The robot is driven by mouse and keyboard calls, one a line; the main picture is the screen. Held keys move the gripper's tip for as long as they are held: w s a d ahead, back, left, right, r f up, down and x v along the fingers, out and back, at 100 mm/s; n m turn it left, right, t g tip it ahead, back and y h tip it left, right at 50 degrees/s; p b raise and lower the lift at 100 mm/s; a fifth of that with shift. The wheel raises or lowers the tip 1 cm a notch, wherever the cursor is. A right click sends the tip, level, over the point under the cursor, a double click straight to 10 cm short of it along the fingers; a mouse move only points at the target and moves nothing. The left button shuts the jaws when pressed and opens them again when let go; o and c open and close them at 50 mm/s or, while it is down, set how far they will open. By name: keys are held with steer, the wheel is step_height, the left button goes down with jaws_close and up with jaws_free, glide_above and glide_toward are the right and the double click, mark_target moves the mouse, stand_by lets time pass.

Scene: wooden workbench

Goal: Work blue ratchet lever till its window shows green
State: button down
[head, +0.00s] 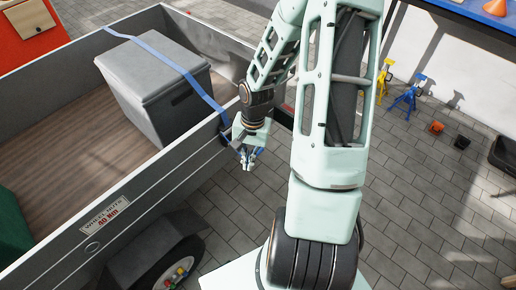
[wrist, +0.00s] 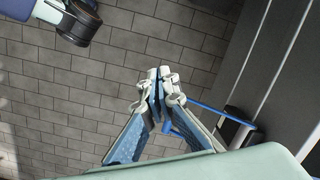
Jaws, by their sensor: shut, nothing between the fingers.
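My gripper (head: 248,164) is shut and empty, hanging just outside the trailer's side wall. In the wrist view my gripper (wrist: 160,76) has its fingertips together. A thin blue bar (wrist: 226,114), which looks like the ratchet lever, runs from behind the right finger to a dark fitting (wrist: 238,127) by the trailer wall. I cannot tell whether the finger touches it. A blue strap (head: 165,56) crosses the grey box (head: 158,92) and comes down to the wall near my gripper. The ratchet is mostly hidden in the head view, and no window or its colour can be made out.
The trailer wall (head: 135,185) stands close beside my gripper, with a wheel (head: 172,268) below. Paved floor (head: 410,205) is open to the right. Blue and yellow stands (head: 408,95) and a workbench (head: 470,12) are further off.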

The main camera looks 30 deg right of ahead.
steer(key=w+d+r+m+t, duration=0.3)
steer(key=d+r+m, duration=0.3)
steer(key=d+r, duration=0.15)
steer(key=b+x, duration=0.4)
steer(key=x, duration=0.9)
steer(key=shift+d+f+h, duration=0.25)
steer(key=shift+f+h, duration=0.05)
steer(key=shift+f, duration=0.15)
steer(key=shift+w, duration=0.15)
steer(key=shift+f, duration=0.1)
steer(key=shift+f+t, duration=0.3)
steer(key=shift+t, duration=0.2)
